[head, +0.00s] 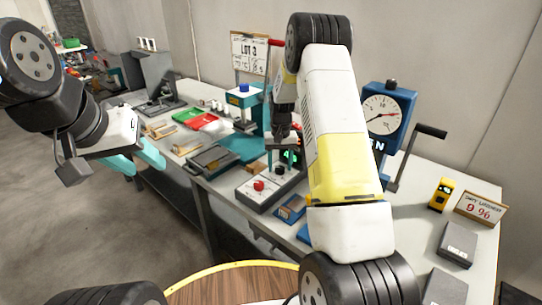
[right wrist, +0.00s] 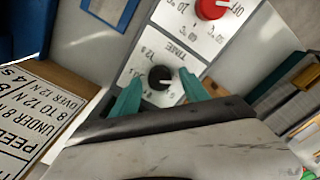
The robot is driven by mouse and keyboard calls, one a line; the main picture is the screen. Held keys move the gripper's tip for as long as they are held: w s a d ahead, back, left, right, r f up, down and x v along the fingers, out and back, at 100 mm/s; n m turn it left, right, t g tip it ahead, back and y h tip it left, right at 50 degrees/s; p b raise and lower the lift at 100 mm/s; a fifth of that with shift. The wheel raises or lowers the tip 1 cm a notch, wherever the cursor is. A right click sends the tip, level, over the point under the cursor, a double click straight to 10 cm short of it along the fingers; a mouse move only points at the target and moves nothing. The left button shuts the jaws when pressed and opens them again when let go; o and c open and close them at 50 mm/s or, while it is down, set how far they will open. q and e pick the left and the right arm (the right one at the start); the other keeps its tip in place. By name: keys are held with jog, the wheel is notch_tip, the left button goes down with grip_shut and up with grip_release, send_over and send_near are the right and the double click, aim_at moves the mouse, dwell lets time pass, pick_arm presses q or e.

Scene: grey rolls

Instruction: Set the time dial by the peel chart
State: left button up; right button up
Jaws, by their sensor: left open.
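The black time dial (right wrist: 160,77) is on a pale panel marked TIME in the right wrist view. Its small white mark points toward the right of that picture. My right gripper (right wrist: 160,82) has its teal fingers apart, one on each side of the dial, with gaps visible. The dial's control box (head: 262,192) shows in the head view; my right arm hides part of the area. The peel chart (right wrist: 38,120) is at the left of the wrist view, partly cut off. My left gripper (head: 137,160) is open and empty, left of the bench.
A red knob (right wrist: 212,8) sits near the time dial. A blue gauge (head: 385,115) with a crank stands on the bench at right. A teal press (head: 243,100), red tray (head: 203,122) and yellow device (head: 440,193) are also there. A round wooden table (head: 230,285) is in front.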

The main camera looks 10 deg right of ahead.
jog(key=shift+r, duration=3.9)
jog(key=shift+r, duration=0.1)
notch_tip(320, 180, up, 10)
jog(key=t, duration=0.1)
send_over(280, 167)
jog(key=s+a, duration=0.1)
jog(key=s, duration=0.5)
jog(key=s+a+r+t+y, duration=0.1)
jog(key=s+r+t, duration=0.1)
jog(key=s+r, duration=0.6)
jog(key=s+a+r+n+t, duration=0.1)
jog(key=s, duration=0.8)
jog(key=s+a+r+t+y, duration=0.1)
jog(key=s+a+r+t, duration=0.1)
jog(key=s, duration=0.8)
jog(key=shift+s+n, duration=0.2)
jog(key=shift+n, duration=0.2)
